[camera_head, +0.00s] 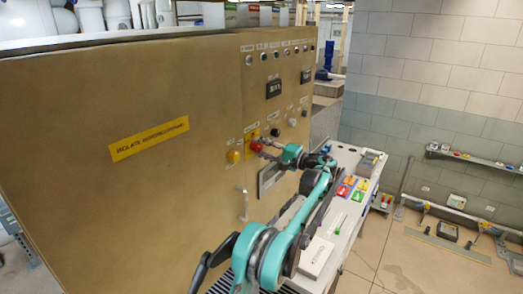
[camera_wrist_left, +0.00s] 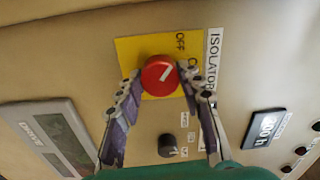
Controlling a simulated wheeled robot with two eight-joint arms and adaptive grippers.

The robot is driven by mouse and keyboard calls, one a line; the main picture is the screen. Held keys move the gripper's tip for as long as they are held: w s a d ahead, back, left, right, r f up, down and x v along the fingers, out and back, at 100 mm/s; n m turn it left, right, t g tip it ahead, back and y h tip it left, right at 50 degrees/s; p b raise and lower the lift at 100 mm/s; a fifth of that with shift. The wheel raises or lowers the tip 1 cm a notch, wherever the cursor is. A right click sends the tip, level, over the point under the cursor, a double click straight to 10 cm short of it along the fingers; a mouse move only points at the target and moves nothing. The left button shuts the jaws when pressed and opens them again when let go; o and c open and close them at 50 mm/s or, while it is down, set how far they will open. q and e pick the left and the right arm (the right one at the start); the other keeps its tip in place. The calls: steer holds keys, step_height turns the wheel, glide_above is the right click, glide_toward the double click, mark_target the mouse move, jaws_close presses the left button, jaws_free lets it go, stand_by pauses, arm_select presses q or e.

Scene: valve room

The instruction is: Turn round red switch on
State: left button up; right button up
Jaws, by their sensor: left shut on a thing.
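The round red switch (camera_wrist_left: 160,75) sits on a yellow plate (camera_wrist_left: 130,50) marked OFF, beside a white ISOLATOR label (camera_wrist_left: 213,60). A white line on its face points diagonally to the upper right in the wrist view. My left gripper (camera_wrist_left: 160,82) has one finger on each side of the knob and is shut on it. In the head view the red switch (camera_head: 256,147) shows on the control cabinet's front, at the tips of my left gripper (camera_head: 263,147). The second word on the yellow plate is partly hidden. My right gripper is not in view.
A yellow button (camera_head: 233,156) is left of the switch in the head view. A black knob (camera_wrist_left: 172,146) and a display panel (camera_wrist_left: 50,140) are close to my fingers. A white bench (camera_head: 352,212) with coloured items stands right of the cabinet.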

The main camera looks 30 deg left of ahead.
arm_select(q)
steer(key=m, duration=0.5)
steer(key=shift+f+m+b, duration=0.1)
steer(key=shift+m+b, duration=0.3)
steer(key=m, duration=0.4)
steer(key=shift+m, duration=0.4)
steer(key=o, duration=1.2)
steer(key=shift+t, duration=0.3)
steer(key=shift+c, duration=0.2)
steer(key=s+d, duration=0.1)
steer(key=d, duration=1.1)
steer(key=shift+f, duration=0.2)
